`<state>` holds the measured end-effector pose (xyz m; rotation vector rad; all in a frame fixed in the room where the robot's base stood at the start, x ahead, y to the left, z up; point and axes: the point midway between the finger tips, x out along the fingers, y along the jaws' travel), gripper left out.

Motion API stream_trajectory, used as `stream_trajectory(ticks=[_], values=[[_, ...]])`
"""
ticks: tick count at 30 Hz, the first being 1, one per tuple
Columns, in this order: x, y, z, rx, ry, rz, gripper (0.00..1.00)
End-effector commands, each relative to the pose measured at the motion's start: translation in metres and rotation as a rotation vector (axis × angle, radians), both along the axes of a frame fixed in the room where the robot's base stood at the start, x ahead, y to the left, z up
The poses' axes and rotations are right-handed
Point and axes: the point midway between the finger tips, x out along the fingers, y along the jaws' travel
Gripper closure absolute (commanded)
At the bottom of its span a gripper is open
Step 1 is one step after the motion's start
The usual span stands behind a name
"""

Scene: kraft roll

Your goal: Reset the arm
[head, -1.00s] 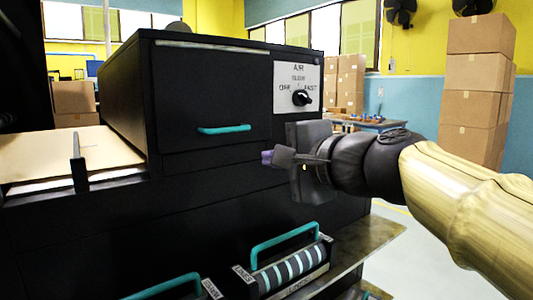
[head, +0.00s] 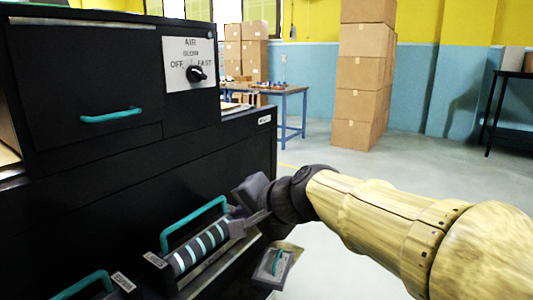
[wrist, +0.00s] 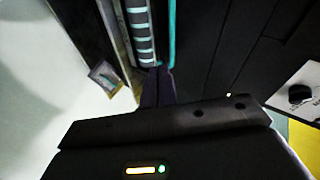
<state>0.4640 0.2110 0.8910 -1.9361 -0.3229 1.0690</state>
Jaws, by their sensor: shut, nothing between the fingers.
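My gripper (head: 243,222) is in front of the black machine, low and close to the right end of a striped roller (head: 200,246). In the wrist view its dark fingers (wrist: 156,86) are together with nothing between them, and they point towards the roller (wrist: 141,35). I cannot tell whether they touch the roller. My pale, wood-coloured arm reaches in from the right of the head view.
The black machine (head: 120,165) has a teal drawer handle (head: 111,115) and an air knob (head: 196,74). A teal bar handle (head: 192,222) stands over the roller. Stacked boxes (head: 365,75) and a blue-legged table (head: 284,92) stand behind.

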Motion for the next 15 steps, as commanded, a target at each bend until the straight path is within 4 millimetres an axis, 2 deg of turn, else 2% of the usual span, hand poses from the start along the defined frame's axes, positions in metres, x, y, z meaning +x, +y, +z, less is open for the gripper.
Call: stream_trajectory(ticks=[1,5,9,15], values=[[0.002,-0.020,-0.020,-0.085,0.025,-0.009,1.00],[-0.006,-0.072,-0.080,-0.314,0.084,0.009,1.00],[-0.031,-0.126,-0.134,-0.540,0.156,0.077,1.00],[-0.076,-0.180,-0.183,-0.758,0.247,0.216,1.00]])
